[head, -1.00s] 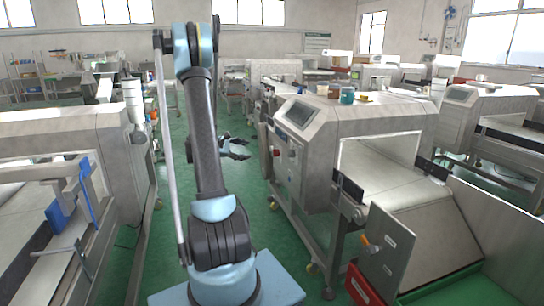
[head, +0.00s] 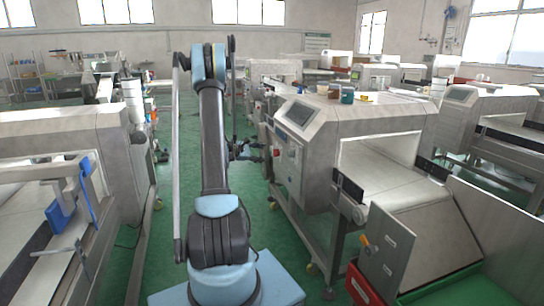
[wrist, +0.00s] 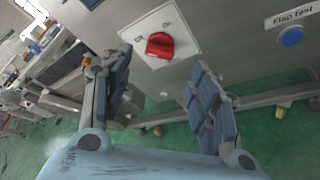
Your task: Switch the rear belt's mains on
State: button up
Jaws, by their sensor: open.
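A red rotary switch (wrist: 160,46) sits on a pale square plate on the machine's steel side in the wrist view. Its knob looks tilted in the picture. My gripper (wrist: 160,60) is open and empty, with one finger to each side below the switch, and I see no contact. In the head view my gripper (head: 248,150) is beside the left side of the middle metal detector (head: 325,140), partly behind my arm. A small red control (head: 276,152) shows on that side panel, close to the fingers.
A blue button (wrist: 291,37) under a "Flap test" label is at the upper right of the wrist view. Jars (head: 347,95) stand on the machine's top. Another machine (head: 75,140) is at the left.

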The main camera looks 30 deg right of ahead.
aim_at(274, 153)
jog(key=x, duration=0.7)
jog(key=shift+d, duration=0.15)
jog(key=c, duration=1.1)
